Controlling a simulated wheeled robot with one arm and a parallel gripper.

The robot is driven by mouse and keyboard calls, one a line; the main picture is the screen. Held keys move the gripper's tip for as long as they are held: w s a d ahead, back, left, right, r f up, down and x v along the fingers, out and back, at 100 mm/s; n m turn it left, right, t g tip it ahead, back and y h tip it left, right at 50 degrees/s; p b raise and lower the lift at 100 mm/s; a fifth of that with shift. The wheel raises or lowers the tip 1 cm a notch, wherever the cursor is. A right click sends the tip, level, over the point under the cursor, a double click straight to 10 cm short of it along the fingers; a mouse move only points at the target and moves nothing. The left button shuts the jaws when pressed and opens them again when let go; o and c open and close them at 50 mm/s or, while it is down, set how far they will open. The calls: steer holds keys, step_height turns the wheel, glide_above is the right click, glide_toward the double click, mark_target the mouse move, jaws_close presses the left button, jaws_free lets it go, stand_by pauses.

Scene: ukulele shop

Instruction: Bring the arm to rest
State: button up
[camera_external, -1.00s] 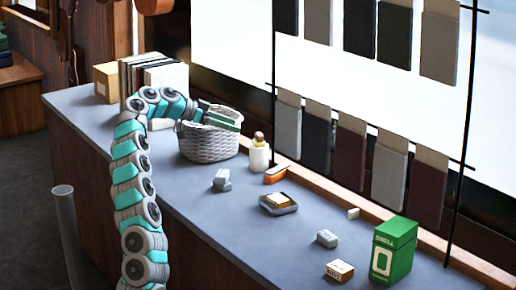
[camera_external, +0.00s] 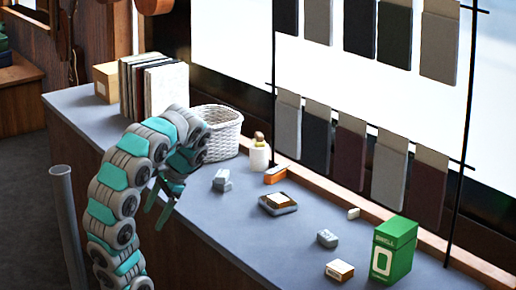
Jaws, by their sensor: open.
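My teal and grey arm (camera_external: 128,172) curves up from the lower left and bends down at the counter's front edge. My gripper (camera_external: 158,210) points downward with its two green fingers apart. It appears empty and in front of the counter's near edge. The white woven basket (camera_external: 218,135) stands behind my arm, partly hidden by it. I cannot see inside the basket clearly.
On the grey counter (camera_external: 240,240) are grey blocks (camera_external: 222,180), a small tray (camera_external: 279,207), a white bottle (camera_external: 259,156), an orange box (camera_external: 275,175) and a green box (camera_external: 394,250). Books (camera_external: 153,85) stand at the back. A grey post (camera_external: 68,215) rises at left.

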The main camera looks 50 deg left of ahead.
steer(key=s+d+f+t+h, duration=0.2)
steer(key=d+f+t, duration=0.1)
steer(key=d+f, duration=1.1)
steer(key=shift+d+f+h, duration=0.3)
steer(key=shift+d+h, duration=0.1)
steer(key=shift+d, duration=0.45)
steer(key=shift+s, duration=0.1)
